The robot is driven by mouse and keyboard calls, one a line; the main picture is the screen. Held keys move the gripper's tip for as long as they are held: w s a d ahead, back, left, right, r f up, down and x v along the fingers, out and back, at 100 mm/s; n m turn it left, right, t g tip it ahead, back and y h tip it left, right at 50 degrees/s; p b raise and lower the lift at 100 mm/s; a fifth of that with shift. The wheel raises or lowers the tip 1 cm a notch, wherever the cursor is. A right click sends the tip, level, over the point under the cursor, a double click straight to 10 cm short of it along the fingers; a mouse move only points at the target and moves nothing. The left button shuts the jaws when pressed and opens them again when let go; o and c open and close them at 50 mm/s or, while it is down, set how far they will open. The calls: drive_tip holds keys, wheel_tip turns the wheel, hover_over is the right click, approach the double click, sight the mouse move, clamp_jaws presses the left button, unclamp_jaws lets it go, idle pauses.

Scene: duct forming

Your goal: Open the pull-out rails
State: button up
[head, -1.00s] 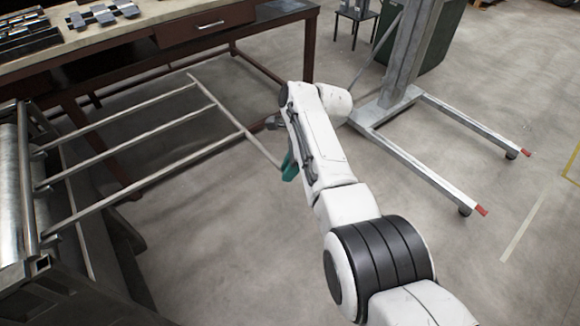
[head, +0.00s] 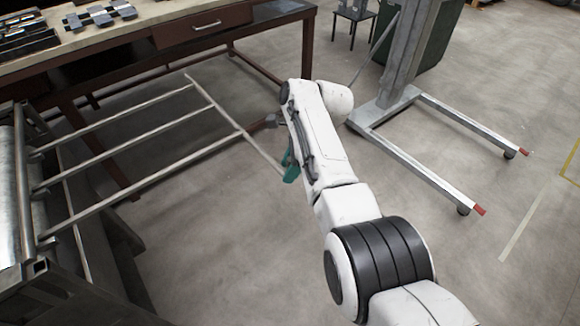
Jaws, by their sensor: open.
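The pull-out rails (head: 150,182) are several pale metal bars reaching out from the machine at left, joined at their far ends by a long crossbar (head: 222,115). They stand well out over the floor.
The machine's metal roller (head: 10,200) is at the left edge. A workbench (head: 130,32) with a drawer and metal parts stands behind the rails. A wheeled lifting stand (head: 405,100) with red-tipped legs is right of my arm. Floor at lower right is clear.

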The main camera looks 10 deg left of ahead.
drive_tip(key=v, duration=1)
drive_tip(key=shift+d, duration=0.1)
drive_tip(key=s+d+f+n+t+h, duration=0.1)
drive_tip(key=s+d+f+n, duration=0.1)
drive_tip(key=s+d+f, duration=0.35)
drive_tip(key=s+d+f+n, duration=0.2)
drive_tip(key=s+d+f, duration=0.1)
drive_tip(key=d+f, duration=0.5)
drive_tip(key=s+d+f+n+t+h, duration=0.1)
drive_tip(key=s+d+f+n, duration=0.1)
drive_tip(key=s+d+f, duration=0.5)
drive_tip(key=s+d+n, duration=0.2)
drive_tip(key=s+d, duration=0.3)
drive_tip(key=s, duration=0.3)
drive_tip(key=s+d+r+n+h, duration=0.1)
drive_tip(key=s+d+n, duration=0.2)
drive_tip(key=s, duration=0.6)
drive_tip(key=s+d+n+h, duration=0.1)
drive_tip(key=s+d+n, duration=0.1)
drive_tip(key=s+d, duration=0.4)
drive_tip(key=s, duration=0.3)
drive_tip(key=shift+d+r+n, duration=0.3)
drive_tip(key=shift+d+n, duration=0.1)
